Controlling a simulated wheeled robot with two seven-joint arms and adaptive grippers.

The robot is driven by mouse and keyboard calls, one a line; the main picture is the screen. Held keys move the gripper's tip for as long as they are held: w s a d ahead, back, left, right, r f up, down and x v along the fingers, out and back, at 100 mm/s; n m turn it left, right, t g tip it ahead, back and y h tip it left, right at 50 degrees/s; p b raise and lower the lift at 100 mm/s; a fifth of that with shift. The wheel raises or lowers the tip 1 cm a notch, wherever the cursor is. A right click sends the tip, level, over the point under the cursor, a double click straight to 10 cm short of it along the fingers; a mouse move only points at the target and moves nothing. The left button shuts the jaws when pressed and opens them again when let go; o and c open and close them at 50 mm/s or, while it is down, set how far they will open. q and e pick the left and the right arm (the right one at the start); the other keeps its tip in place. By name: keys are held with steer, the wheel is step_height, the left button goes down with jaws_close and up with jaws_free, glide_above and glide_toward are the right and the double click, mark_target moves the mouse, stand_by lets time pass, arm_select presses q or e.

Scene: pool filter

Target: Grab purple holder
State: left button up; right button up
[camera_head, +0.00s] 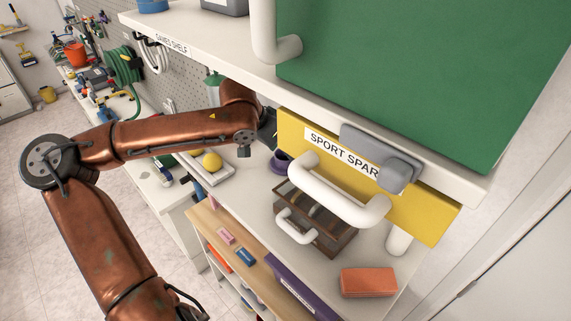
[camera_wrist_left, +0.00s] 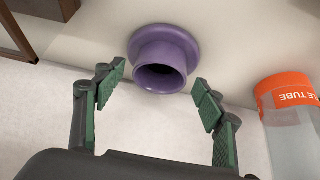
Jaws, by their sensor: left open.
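The purple holder (camera_wrist_left: 163,60) is a short round cup with a wide flange. In the left wrist view it stands on a pale shelf, seen upside down. In the head view the purple holder (camera_head: 280,161) sits on the white shelf beside the yellow panel, partly hidden. My left gripper (camera_wrist_left: 164,88) is open, with its green-padded fingers apart on either side of the holder's near end. Neither finger visibly touches it. In the head view my left gripper (camera_head: 268,128) is mostly hidden behind the yellow panel. My right gripper is not in view.
A clear tube with an orange cap (camera_wrist_left: 287,90) stands close to the holder. A yellow "SPORT SPAR" panel (camera_head: 425,215) with a white handle hangs in front. A brown case (camera_head: 335,238) and orange box (camera_head: 368,282) stand on the shelf. The upper shelf (camera_head: 250,68) overhangs.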

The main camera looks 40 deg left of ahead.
arm_select(q)
steer(key=shift+b+x, duration=0.35)
steer(key=shift+x, duration=0.5)
steer(key=c, duration=1.5)
